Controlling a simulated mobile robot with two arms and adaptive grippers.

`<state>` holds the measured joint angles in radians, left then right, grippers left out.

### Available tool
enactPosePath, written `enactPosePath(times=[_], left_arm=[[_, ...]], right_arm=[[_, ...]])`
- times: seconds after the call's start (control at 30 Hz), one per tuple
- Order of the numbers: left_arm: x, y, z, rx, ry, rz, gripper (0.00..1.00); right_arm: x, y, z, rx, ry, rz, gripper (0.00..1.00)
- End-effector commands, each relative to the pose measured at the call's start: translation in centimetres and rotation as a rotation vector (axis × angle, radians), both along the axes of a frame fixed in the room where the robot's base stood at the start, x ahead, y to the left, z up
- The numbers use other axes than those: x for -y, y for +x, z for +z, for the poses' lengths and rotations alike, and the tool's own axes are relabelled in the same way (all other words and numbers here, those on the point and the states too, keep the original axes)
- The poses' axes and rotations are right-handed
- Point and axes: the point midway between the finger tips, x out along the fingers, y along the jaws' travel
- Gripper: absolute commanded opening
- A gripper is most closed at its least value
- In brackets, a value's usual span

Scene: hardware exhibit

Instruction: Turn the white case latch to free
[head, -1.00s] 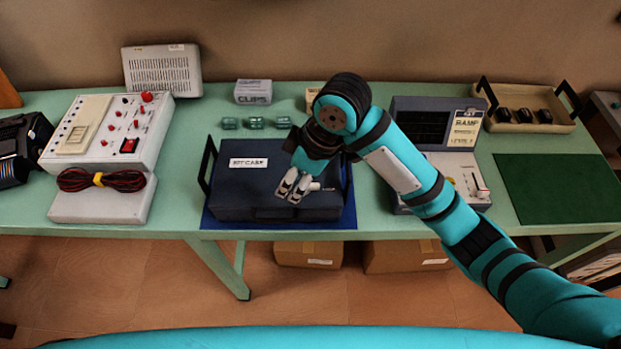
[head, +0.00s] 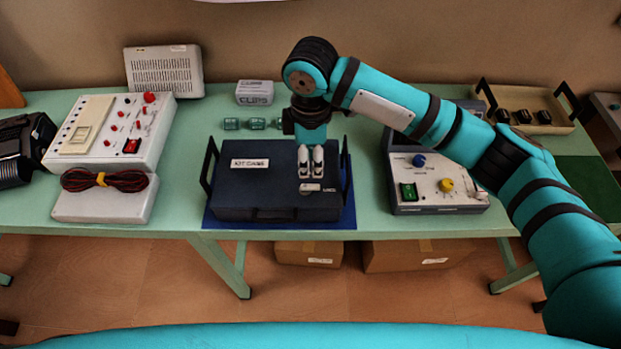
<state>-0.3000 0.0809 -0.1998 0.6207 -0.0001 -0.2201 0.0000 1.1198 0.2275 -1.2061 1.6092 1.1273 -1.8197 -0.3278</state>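The dark blue kit case (head: 250,190) lies closed on a blue mat, with its label facing me. The small white latch (head: 311,187) is on the right part of its lid, partly hidden by my fingertips. My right gripper (head: 311,176) points down over the lid from behind, just behind the latch. Its two pale fingers are side by side and look shut, with nothing seen between them. I cannot tell whether the fingertips touch the latch. My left gripper is not in view.
Black handles stand at both sides of the case. A control box (head: 435,188) with knobs is to the right, and a white panel box (head: 110,135) with a cable coil (head: 103,180) is to the left. Green clips (head: 255,123) and a clips box (head: 254,92) are behind.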

Motion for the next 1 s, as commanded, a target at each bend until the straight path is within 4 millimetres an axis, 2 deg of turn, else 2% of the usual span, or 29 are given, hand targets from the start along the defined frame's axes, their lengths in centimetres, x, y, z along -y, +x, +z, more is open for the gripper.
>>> enactPosePath(times=[0.2,0.4,0.6,0.83,0.87,1.0], left_arm=[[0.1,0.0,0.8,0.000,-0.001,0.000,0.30],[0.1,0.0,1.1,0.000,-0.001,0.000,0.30],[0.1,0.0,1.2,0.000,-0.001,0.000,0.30],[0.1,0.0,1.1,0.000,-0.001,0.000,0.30],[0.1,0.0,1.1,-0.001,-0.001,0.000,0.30],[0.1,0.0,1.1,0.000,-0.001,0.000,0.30]], right_arm=[[0.0,-0.1,-4.7,-0.003,-0.001,-0.001,0.37],[0.0,-0.1,-7.6,-0.001,0.000,-0.001,0.37],[0.0,0.0,-8.8,0.001,0.001,0.001,0.37],[0.0,0.0,-8.9,0.001,0.001,0.001,0.37],[0.0,0.0,-8.9,0.001,0.001,0.000,0.35],[0.0,0.0,-8.8,0.001,0.001,0.000,0.17]])
